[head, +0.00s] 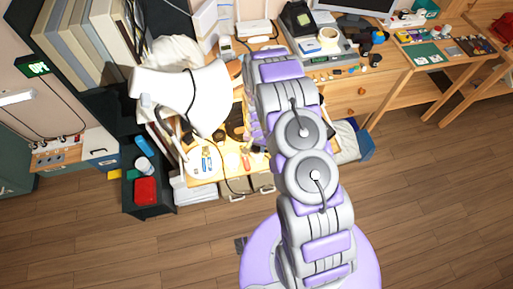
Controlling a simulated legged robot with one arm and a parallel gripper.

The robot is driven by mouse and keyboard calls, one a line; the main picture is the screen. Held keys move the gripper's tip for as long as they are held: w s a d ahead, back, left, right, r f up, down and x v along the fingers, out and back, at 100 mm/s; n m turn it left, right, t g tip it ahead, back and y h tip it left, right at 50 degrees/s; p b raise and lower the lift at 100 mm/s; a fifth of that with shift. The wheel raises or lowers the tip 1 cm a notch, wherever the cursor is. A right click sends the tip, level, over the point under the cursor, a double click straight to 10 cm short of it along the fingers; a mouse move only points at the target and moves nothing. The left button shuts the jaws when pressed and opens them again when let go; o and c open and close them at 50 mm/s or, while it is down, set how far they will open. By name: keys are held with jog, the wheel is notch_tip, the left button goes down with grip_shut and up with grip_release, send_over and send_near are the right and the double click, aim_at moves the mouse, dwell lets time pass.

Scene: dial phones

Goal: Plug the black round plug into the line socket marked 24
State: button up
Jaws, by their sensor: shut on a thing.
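My arm reaches up the middle of the head view, over the wooden desk (222,168). Its far end bends down behind its own links, and I cannot see my gripper's fingers. I cannot make out the black round plug. A thin black cord (193,92) lies across a large white shade-like object (190,100) left of the arm. Another dark cord runs along the desk's front. A wooden panel (56,157) at the left carries small fittings with cords above it. Its markings are too small to read, so I cannot pick out a socket marked 24.
A green-lit display (38,68) hangs on the left wall. A black shelf unit (136,192) with a red box (145,190) stands left of the desk. Small tools lie on the desktop. A longer workbench (385,85) is at the right. The wooden floor (430,210) is clear at the lower right.

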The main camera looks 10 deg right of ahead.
aim_at(255, 148)
jog(key=shift+f, duration=0.6)
jog(key=shift+f, duration=0.1)
jog(key=shift+f, duration=0.1)
jog(key=o, duration=0.9)
jog(key=r+p, duration=0.1)
jog(key=r, duration=1)
jog(key=r+p, duration=0.1)
jog(key=r, duration=0.5)
jog(key=shift+s+a+r+p, duration=0.15)
jog(key=shift+a+r+p, duration=0.15)
